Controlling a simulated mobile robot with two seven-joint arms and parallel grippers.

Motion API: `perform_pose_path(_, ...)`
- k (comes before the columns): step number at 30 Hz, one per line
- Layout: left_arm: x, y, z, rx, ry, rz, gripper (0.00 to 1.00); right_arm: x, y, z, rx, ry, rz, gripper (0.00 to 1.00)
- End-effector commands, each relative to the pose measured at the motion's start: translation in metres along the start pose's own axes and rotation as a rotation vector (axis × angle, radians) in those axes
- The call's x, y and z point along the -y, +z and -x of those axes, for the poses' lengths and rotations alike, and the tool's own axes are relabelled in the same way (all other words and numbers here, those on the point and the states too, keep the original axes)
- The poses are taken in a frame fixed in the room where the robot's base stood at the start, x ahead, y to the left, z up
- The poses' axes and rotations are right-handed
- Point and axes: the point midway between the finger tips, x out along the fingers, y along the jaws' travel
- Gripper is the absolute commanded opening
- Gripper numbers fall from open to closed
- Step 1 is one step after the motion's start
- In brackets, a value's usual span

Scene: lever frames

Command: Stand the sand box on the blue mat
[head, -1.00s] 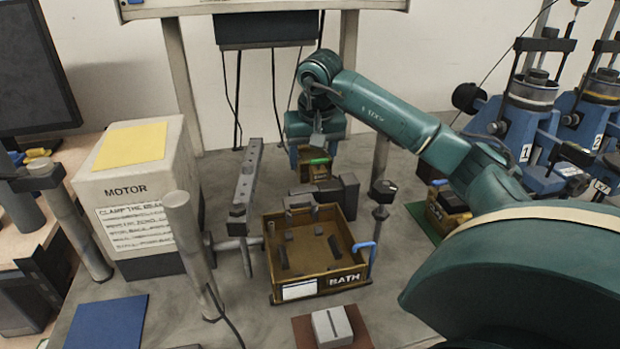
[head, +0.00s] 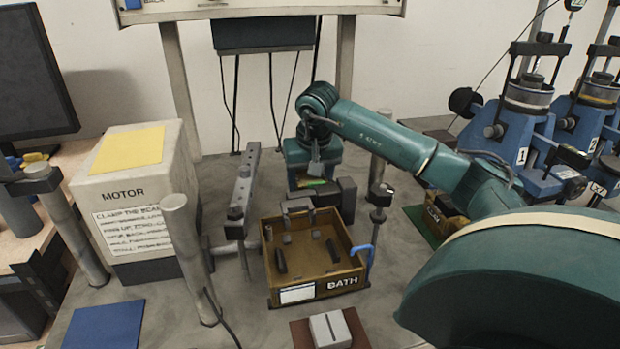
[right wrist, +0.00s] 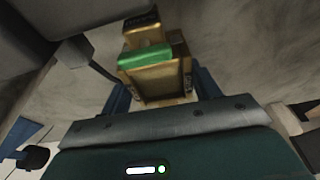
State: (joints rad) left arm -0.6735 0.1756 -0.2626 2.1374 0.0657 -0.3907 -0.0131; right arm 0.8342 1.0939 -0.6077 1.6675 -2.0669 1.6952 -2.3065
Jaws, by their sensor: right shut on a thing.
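The blue mat (head: 104,325) lies bare on the bench at the front left. My left gripper is not in view.
The wooden BATH tray (head: 318,285) stands between me and the held box. A grey post (head: 188,255) and the MOTOR box (head: 140,195) stand beyond the blue mat. Another small box (head: 445,212) is on a green mat at right. A white block (head: 330,329) sits in front.

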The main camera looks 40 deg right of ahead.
Motion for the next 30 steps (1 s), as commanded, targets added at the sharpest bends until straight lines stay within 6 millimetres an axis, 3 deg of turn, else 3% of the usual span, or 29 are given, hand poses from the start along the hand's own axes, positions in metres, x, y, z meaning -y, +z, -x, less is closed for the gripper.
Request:
perform_pose_path(6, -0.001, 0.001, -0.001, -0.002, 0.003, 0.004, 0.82, 0.001, 0.005, -0.010, 0.013, 0.004, 0.003, 0.29)
perform_pose_path(7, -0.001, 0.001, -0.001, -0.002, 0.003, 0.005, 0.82, 0.001, 0.007, -0.012, 0.019, 0.007, 0.005, 0.63)
perform_pose_path(15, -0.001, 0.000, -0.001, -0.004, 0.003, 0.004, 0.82, 0.001, 0.005, -0.010, 0.014, 0.005, 0.003, 0.84)
perform_pose_path(23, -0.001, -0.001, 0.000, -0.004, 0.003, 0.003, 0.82, 0.000, 0.003, -0.006, 0.010, 0.004, 0.002, 0.84)
perform_pose_path(30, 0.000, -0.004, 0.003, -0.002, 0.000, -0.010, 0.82, 0.001, -0.001, 0.028, 0.003, 0.001, 0.003, 0.84)
